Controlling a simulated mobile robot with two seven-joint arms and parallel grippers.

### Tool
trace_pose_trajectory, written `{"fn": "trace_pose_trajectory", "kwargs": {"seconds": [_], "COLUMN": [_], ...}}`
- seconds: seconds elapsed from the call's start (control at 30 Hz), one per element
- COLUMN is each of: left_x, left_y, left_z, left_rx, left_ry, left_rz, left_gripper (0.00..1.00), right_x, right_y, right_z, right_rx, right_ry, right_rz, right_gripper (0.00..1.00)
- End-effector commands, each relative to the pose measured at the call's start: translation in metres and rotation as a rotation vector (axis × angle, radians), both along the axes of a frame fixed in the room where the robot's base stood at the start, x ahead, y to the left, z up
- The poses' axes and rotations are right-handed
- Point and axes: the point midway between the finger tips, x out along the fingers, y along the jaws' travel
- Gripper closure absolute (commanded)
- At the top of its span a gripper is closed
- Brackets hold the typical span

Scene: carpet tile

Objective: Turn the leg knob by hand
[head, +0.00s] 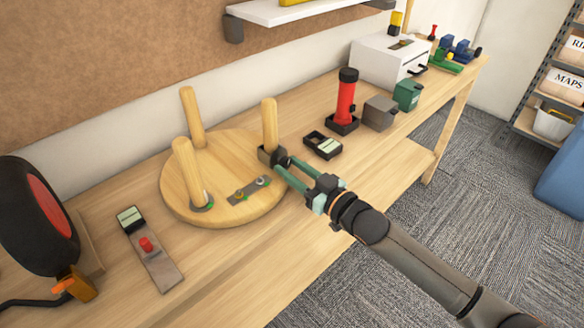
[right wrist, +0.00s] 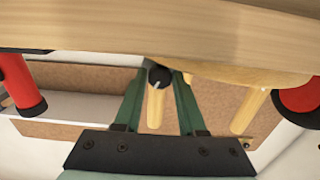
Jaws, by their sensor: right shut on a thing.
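A round wooden stool top (head: 230,146) lies upside down on the bench, with three legs standing up from it. The right-hand leg (head: 269,122) stands at the rim nearest my right gripper (head: 272,157). The gripper reaches in from the right at the foot of this leg. In the right wrist view, a dark round knob (right wrist: 159,77) with a pale mark sits between the green fingertips, in front of the leg (right wrist: 155,108). The gripper is shut on this knob. The fingertips hide most of the knob in the head view. My left gripper is out of view.
A metal plate (head: 249,190) with small fittings lies on the stool top. A strip with a red knob (head: 146,244) lies at the left. A small black tray (head: 323,145) and a red cylinder (head: 346,101) stand to the right. The front bench edge is clear.

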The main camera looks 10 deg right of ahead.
Motion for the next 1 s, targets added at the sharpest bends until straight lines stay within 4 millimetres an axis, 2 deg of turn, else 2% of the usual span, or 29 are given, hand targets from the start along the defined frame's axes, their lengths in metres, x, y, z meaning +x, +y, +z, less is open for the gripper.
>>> {"fn": "trace_pose_trajectory", "kwargs": {"seconds": [0.03,0.2,0.4,0.6,0.93,0.97,1.0], "left_x": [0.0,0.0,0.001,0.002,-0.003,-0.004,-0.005], "left_y": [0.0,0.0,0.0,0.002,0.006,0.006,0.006], "left_z": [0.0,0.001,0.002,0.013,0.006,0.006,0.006], "left_rx": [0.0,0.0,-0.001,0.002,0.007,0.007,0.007], "left_ry": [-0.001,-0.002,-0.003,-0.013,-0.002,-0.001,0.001], "left_rz": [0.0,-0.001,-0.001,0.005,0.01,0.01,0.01], "left_gripper": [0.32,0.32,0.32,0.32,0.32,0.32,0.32], "right_x": [0.0,0.0,0.0,0.0,0.0,0.0,0.0], "right_y": [0.0,0.0,0.0,0.0,0.0,0.0,0.0], "right_z": [0.0,0.0,0.001,0.002,0.0,0.0,0.0], "right_rx": [0.0,0.0,-0.012,-0.169,-0.212,-0.212,-0.212], "right_ry": [0.0,0.0,-0.009,-0.121,-0.154,-0.154,-0.154], "right_rz": [0.0,0.0,0.0,0.0,0.0,0.0,0.0], "right_gripper": [0.84,1.0,1.0,1.0,1.0,0.6,0.55]}}
